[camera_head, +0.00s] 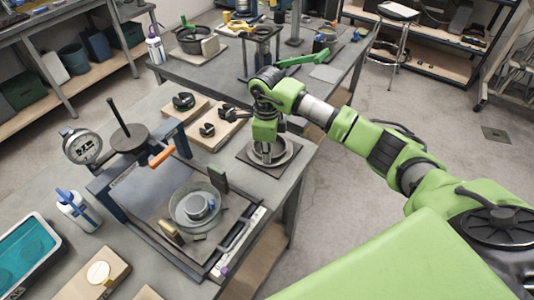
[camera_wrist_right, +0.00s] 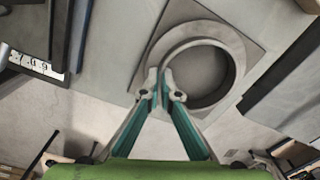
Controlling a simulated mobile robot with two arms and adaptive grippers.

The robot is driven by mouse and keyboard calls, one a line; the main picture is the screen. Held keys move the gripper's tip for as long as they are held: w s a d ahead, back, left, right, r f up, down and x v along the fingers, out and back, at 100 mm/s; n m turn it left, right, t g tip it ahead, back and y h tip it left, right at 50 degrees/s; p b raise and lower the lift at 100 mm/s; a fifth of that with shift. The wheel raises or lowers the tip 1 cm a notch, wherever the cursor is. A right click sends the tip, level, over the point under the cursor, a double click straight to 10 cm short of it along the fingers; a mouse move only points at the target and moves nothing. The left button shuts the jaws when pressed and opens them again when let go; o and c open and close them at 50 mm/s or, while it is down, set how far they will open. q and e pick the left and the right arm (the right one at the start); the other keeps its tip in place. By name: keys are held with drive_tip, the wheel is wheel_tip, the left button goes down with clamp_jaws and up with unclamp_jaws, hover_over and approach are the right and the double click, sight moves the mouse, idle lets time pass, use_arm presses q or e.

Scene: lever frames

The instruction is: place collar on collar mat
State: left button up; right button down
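The collar, a grey metal ring (camera_head: 288,153), is over the square grey collar mat (camera_head: 274,173) near the bench's right edge. In the right wrist view the collar (camera_wrist_right: 233,70) lies within the mat's outline, off toward one side of the mat (camera_wrist_right: 178,14). My right gripper (camera_head: 266,143) points down at the collar. Its fingertips (camera_wrist_right: 162,90) are closed together on the near-left part of the ring's wall. Whether the collar touches the mat or is held just above it, I cannot tell. My left gripper is not in view.
Wooden boards with black clamps (camera_head: 208,130) lie just behind and left of the mat. A framed fixture with a glass dish (camera_head: 196,207) stands front left, beside a dial gauge (camera_head: 82,146). A spray bottle (camera_head: 75,207) and teal tray (camera_head: 25,258) are farther left.

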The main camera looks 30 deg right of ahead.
drive_tip(key=c, duration=2.3)
unclamp_jaws()
drive_tip(key=shift+f, duration=0.1)
drive_tip(key=shift+r+p, duration=0.3)
drive_tip(key=shift+s+r+b, duration=0.1)
drive_tip(key=shift+r+b, duration=1.8)
drive_tip(key=shift+r, duration=4)
